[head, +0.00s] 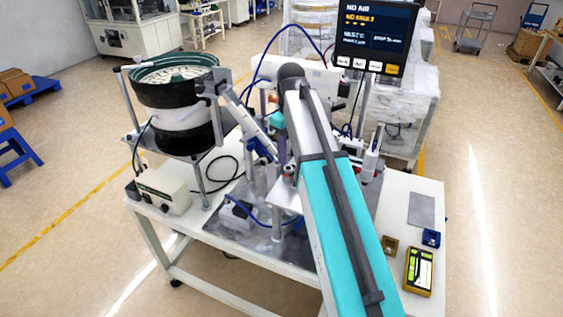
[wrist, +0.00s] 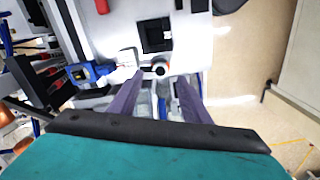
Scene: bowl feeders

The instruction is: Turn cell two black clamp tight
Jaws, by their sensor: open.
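My gripper (wrist: 160,82) is open in the wrist view, with its two purple fingers apart and nothing visibly held. No black clamp can be picked out with certainty. Black parts (wrist: 30,80) show at the left of the wrist view, but I cannot tell whether the clamp is among them. In the head view my arm covers much of the cell's middle, and only part of my gripper (head: 281,132) shows beside it.
A bowl feeder (head: 178,115) stands at the left of the white table (head: 415,190). A screen (head: 373,38) reading "NO AIR" stands behind. A yellow meter (head: 419,270) and a blue block (head: 431,238) lie at the front right. Blue hoses cross the cell.

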